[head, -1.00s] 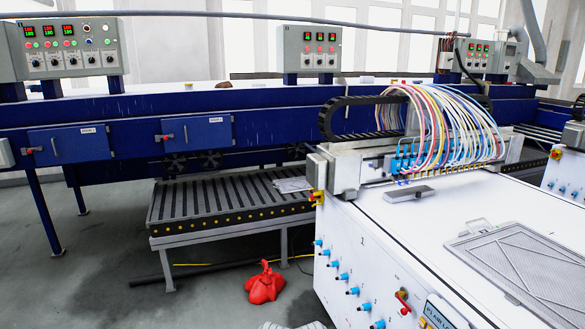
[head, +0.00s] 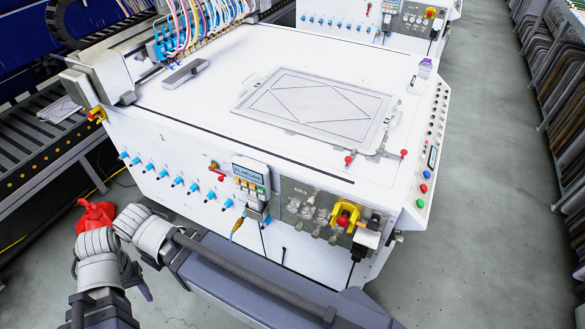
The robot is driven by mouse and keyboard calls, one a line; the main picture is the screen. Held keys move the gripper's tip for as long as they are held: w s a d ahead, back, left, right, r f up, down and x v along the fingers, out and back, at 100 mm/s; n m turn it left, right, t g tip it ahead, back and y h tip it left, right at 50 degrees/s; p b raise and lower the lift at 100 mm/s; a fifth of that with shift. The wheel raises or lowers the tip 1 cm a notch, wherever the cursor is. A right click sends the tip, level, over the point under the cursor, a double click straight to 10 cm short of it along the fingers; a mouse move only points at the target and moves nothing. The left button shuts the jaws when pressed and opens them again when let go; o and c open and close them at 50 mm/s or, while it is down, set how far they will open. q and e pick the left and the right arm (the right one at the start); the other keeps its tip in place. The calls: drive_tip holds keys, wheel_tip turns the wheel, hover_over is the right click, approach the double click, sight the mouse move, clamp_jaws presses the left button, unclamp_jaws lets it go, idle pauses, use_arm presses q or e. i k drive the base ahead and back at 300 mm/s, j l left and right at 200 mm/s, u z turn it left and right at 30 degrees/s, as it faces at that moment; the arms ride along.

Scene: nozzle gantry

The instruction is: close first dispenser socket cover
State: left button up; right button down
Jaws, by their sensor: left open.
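The grey socket panel (head: 283,187) is on the front of the white machine (head: 220,110). Several small round, clear or grey socket covers (head: 308,211) sit on it, left of a red knob on a yellow plate. They are too small to tell which is first or how far each stands open. My right gripper is out of view.
A row of blue fittings (head: 177,182) and a labelled control box (head: 250,172) are on the front. Clear floor is at the right.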

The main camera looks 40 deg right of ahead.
sight(368, 236)
drive_tip(key=z, duration=0.45)
drive_tip(key=j+z, duration=0.1)
drive_tip(key=z, duration=0.4)
drive_tip(key=k+z, duration=0.1)
drive_tip(key=z, duration=1.3)
